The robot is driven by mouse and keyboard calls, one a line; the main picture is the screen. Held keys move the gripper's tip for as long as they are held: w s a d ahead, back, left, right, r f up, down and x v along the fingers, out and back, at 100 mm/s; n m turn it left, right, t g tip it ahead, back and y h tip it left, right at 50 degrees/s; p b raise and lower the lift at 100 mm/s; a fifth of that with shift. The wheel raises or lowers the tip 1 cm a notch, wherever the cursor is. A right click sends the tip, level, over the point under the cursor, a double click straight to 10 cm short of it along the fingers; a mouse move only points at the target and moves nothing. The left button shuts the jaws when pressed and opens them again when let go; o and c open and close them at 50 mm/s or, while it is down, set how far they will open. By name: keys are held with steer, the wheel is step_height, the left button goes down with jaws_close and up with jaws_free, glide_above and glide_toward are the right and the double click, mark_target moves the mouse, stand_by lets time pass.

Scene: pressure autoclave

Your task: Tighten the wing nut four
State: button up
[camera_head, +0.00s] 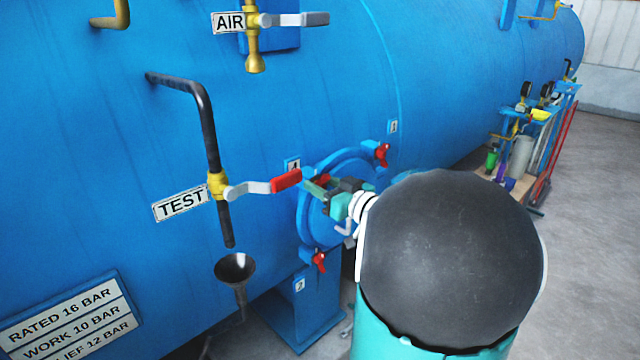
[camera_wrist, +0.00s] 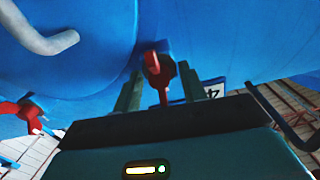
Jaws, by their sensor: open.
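Wing nut four is red and sits on the rim of the round blue hatch (camera_head: 306,222), by the label 4 (camera_head: 291,165). In the wrist view, wing nut four (camera_wrist: 155,68) stands upright between the two grey fingers of my gripper (camera_wrist: 160,82), with the label 4 (camera_wrist: 214,91) upside down just to its right. My gripper is open, with a finger on either side of the nut; I cannot tell whether either touches it. In the head view, my gripper (camera_head: 318,187) covers most of the nut.
Other red wing nuts sit at the hatch's upper right (camera_head: 383,153) and bottom (camera_head: 319,262). The TEST valve's red-tipped lever (camera_head: 287,181) is close left of my gripper. A black funnel (camera_head: 235,268) stands below its pipe. A cluttered workbench (camera_head: 520,180) stands at right.

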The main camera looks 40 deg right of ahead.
steer(key=shift+w, duration=0.5)
jaws_close()
